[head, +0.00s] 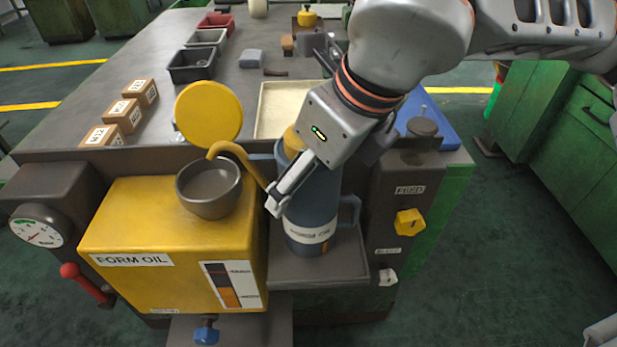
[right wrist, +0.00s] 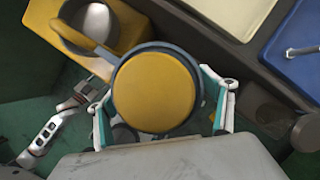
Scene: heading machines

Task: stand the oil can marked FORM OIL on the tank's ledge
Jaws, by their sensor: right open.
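The oil can (head: 312,215) is dark blue-grey with a yellow top, a yellow spout (head: 238,155) and a side handle. Its label is partly readable, ending in OIL. It stands upright on the tank's dark ledge (head: 345,262), right of the yellow tank (head: 150,225) marked FORM OIL. Its spout reaches over the tank's round bowl (head: 210,190). My right gripper (head: 300,188) is open, with fingers on either side of the can; the far finger is hidden in the head view. The can's yellow top (right wrist: 155,92) shows between them in the right wrist view. My left gripper (right wrist: 85,92) shows small there, its jaws unclear.
A round yellow lid (head: 208,112) stands raised behind the bowl. A cream tray (head: 285,105) and a blue board (head: 432,120) lie behind the can. A panel with a yellow knob (head: 409,222) is close on the right. Boxes (head: 122,114) and bins (head: 192,65) stand farther left.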

